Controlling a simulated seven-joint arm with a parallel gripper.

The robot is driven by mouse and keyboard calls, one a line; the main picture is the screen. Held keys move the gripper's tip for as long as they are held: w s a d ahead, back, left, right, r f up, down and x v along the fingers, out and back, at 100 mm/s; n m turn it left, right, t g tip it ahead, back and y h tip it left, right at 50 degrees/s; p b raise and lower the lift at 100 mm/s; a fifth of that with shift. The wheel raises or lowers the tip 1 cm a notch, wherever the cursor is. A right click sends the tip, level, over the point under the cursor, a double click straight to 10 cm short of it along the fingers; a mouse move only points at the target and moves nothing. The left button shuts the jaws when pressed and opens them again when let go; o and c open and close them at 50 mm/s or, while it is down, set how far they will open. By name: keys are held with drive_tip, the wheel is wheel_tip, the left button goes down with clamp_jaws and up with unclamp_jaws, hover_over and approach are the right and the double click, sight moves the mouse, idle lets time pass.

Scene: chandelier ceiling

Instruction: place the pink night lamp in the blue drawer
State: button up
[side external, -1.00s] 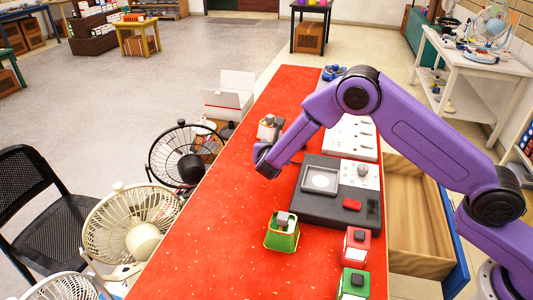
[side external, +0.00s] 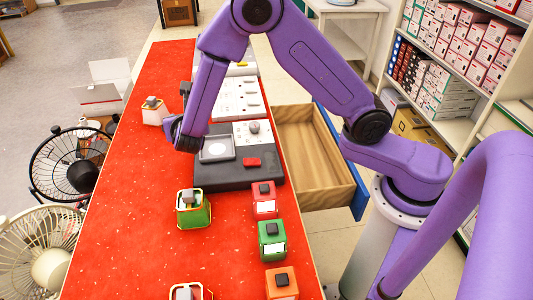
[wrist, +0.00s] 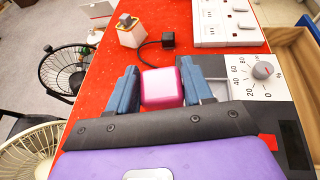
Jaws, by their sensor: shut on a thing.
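The pink night lamp (wrist: 162,88) is a pink block between my gripper's two blue fingers in the wrist view. My gripper (wrist: 161,86) is shut on it, over the red tabletop. In the side view my gripper (side external: 178,127) is left of the grey scale, and the arm hides the lamp. A black cord curves behind the lamp to a small black block (wrist: 168,41). The blue drawer (side external: 306,140) is pulled open right of the table, with a bare wooden inside and a blue front. My gripper is left of it, across the scale.
A grey scale (side external: 210,178) with a dial lies between my gripper and the drawer. White panels (side external: 238,101) lie behind it. A white lamp-like block (side external: 153,114) stands left of my gripper. Green (side external: 193,215), red (side external: 264,207) and other blocks stand nearer. Fans are at left.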

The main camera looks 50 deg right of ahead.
drive_tip(key=r, duration=0.2)
drive_tip(key=d+r, duration=0.1)
drive_tip(key=r, duration=0.1)
drive_tip(key=shift+s, duration=0.1)
drive_tip(key=s+d+f+m+g+h, duration=0.25)
drive_tip(key=s+d+m+g, duration=0.35)
drive_tip(key=d, duration=0.4)
drive_tip(key=s+d+f+m+g+h, duration=0.25)
drive_tip(key=s+d+m+g, duration=0.4)
drive_tip(key=d, duration=0.35)
drive_tip(key=s+d+m+g+y, duration=0.3)
drive_tip(key=s+m+g+y, duration=0.2)
drive_tip(key=s+m+g, duration=0.45)
drive_tip(key=s+a+m+t+y, duration=0.1)
drive_tip(key=s+a+m+y, duration=0.2)
drive_tip(key=m+y, duration=0.55)
drive_tip(key=s+a+m+t+y, duration=0.15)
drive_tip(key=s+m+y, duration=0.25)
drive_tip(key=m+y, duration=0.45)
drive_tip(key=w+d+r+m+t, duration=0.25)
drive_tip(key=w+m+t, duration=0.25)
drive_tip(key=m+t, duration=0.4)
drive_tip(key=w+d+r+m+t, duration=0.2)
drive_tip(key=w+d+m+t, duration=0.2)
drive_tip(key=m+t, duration=0.45)
drive_tip(key=shift+n, duration=0.25)
drive_tip(key=shift+w+f, duration=0.1)
drive_tip(key=shift+f, duration=15.05)
